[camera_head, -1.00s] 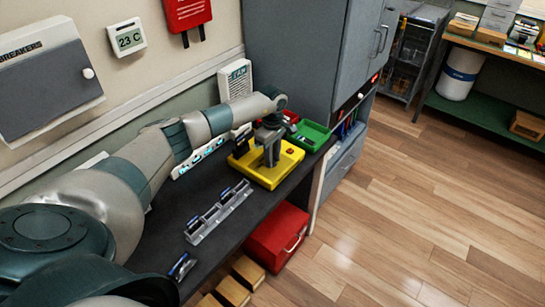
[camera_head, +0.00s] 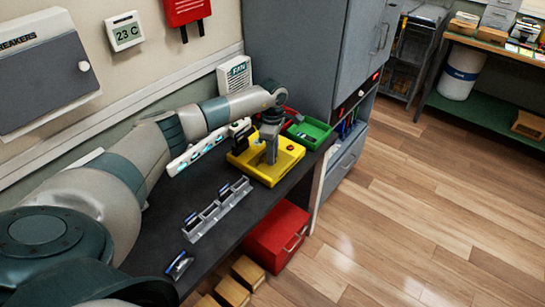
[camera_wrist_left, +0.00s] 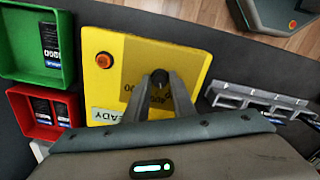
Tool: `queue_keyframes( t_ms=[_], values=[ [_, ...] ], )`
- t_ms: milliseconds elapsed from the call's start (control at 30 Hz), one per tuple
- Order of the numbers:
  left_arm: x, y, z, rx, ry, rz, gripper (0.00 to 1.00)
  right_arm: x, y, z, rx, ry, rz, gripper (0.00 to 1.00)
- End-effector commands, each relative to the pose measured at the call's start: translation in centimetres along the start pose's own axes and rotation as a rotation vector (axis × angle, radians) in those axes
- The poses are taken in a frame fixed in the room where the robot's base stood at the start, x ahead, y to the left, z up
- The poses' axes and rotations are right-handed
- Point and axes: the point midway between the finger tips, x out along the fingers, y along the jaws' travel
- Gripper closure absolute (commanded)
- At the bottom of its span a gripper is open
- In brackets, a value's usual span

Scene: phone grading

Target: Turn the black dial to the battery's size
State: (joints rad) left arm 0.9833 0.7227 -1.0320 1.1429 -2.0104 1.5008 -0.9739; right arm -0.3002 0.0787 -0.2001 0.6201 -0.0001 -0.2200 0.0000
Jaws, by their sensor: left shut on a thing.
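The black dial (camera_wrist_left: 160,79) is on the top face of the yellow tester box (camera_wrist_left: 195,68), seen in the left wrist view. My left gripper (camera_wrist_left: 159,82) is over the box with its fingertips closed around the dial. In the head view the yellow box (camera_head: 288,167) stands on the dark bench, and my left gripper (camera_head: 270,158) points down onto it and hides the dial. Markings around the dial are partly covered by the fingers. A display on the box reads "READY" (camera_wrist_left: 103,115). An orange button (camera_wrist_left: 104,60) sits at one corner. My right gripper is not in view.
A green bin (camera_head: 309,133) and a red bin (camera_wrist_left: 45,112) holding phones or batteries stand beside the box. A grey slotted rack (camera_head: 218,207) and a small dark device (camera_head: 179,265) lie on the bench nearer me. A grey cabinet (camera_head: 297,60) stands behind.

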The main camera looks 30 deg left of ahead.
Motion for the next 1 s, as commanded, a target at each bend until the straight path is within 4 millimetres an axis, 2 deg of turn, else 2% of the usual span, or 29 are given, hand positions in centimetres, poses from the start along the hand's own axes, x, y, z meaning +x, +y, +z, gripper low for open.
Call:
queue_keyframes(
  t_ms=[100, 500, 1000],
  values=[
    [0.2, 0.1, 0.0, -0.100, 0.000, 0.003, 1.00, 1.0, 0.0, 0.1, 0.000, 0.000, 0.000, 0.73],
    [0.0, 0.1, 0.0, -0.376, 0.001, 0.002, 1.00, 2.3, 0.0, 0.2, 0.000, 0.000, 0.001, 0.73],
    [-0.1, 0.0, 0.0, -0.445, 0.000, 0.001, 1.00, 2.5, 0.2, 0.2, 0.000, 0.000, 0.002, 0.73]
  ],
)
